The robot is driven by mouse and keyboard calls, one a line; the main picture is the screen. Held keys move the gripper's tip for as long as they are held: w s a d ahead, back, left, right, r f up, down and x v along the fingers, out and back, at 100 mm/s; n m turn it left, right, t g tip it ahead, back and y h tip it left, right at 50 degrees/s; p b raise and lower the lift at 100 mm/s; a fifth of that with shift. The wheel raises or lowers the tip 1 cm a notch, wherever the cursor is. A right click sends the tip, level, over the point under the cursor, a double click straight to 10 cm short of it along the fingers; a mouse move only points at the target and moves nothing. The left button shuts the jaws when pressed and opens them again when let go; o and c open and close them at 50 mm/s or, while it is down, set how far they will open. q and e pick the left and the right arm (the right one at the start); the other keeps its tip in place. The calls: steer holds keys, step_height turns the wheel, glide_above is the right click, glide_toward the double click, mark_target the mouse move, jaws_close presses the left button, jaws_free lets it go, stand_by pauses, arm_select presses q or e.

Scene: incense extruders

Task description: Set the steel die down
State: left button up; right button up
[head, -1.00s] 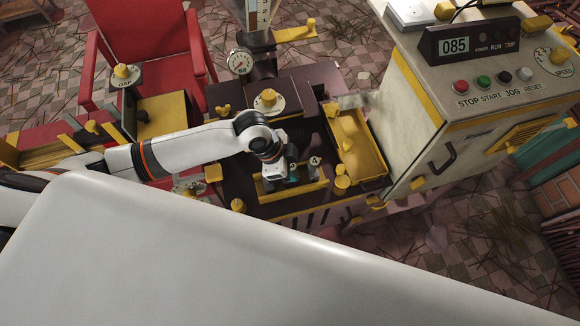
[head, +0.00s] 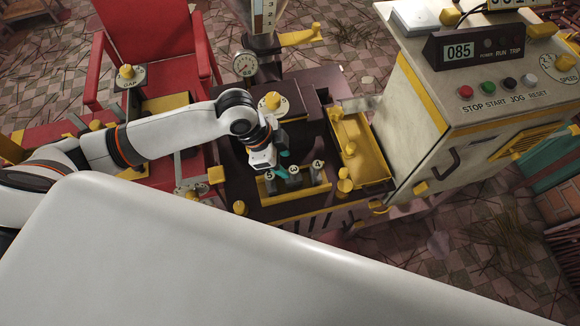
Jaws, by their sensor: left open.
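Three small grey, metal-looking dies with white number tags stand in a yellow-edged rack (head: 292,214) on the dark machine bed: number 5 (head: 269,183), number 3 (head: 293,177) and number 4 (head: 318,171). Which one the task means by the steel die I cannot tell. My left gripper (head: 282,164) has teal fingertips and is open, just above and behind the number 5 and number 3 dies. It holds nothing that I can see. The lower ends of the dies are hidden by the rack's front. My right gripper is not in view.
A yellow trough (head: 372,168) lies right of the rack, beside the cream control cabinet (head: 410,110) with its 085 display (head: 459,50). A round yellow knob (head: 272,101) and a dial gauge (head: 244,65) stand behind. A red chair (head: 155,50) is at the back left.

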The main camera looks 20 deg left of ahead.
arm_select(q)
steer(key=v, duration=0.5)
stand_by(0.5)
